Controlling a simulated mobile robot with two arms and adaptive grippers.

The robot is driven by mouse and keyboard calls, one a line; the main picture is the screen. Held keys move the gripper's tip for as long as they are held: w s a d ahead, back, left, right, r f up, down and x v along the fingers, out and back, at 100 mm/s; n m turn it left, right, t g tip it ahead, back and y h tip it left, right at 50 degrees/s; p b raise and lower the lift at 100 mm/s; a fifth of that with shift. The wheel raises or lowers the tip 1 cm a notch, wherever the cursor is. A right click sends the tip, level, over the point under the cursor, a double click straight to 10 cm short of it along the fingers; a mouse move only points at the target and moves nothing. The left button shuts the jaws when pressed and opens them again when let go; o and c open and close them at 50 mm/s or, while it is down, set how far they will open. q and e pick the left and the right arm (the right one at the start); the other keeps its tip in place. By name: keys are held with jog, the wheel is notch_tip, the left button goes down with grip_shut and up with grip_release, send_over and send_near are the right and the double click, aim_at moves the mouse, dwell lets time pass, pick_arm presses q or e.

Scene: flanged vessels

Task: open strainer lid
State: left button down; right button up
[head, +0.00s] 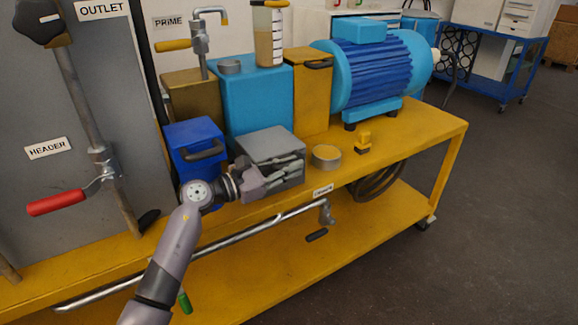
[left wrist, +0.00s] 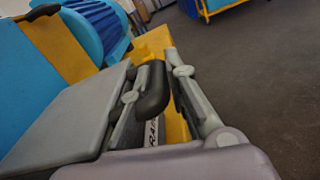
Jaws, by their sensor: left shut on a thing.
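The strainer is a grey box (head: 294,182) with a flat grey lid (head: 268,145), on the yellow bench. The lid lies flat on top in the head view, and its surface fills the lower left of the left wrist view (left wrist: 68,118). My left gripper (head: 297,168) is at the front right of the box. In the left wrist view its two fingers (left wrist: 158,78) are closed around a black handle (left wrist: 153,92) at the lid's front edge. The fingers hide the handle in the head view. My right gripper is not in view.
A blue box with a black handle (head: 196,148) stands left of the strainer. A round tin (head: 326,157) and a small yellow piece (head: 363,143) sit to its right. A blue motor (head: 370,70) stands behind. A pipe (head: 230,236) runs below the bench's front edge.

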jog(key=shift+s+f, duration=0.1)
pick_arm(q)
jog(key=shift+r+p, duration=0.45)
jog(key=shift+p, duration=0.2)
jog(key=shift+r+n+p, duration=0.6)
jog(key=shift+r+p, duration=0.05)
jog(key=shift+p, duration=0.15)
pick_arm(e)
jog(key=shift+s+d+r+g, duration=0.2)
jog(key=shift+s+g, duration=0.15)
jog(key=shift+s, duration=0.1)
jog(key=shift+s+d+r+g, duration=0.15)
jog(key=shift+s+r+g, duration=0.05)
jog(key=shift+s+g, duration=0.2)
pick_arm(q)
jog(key=c, duration=1.8)
grip_release()
jog(key=shift+c, duration=0.2)
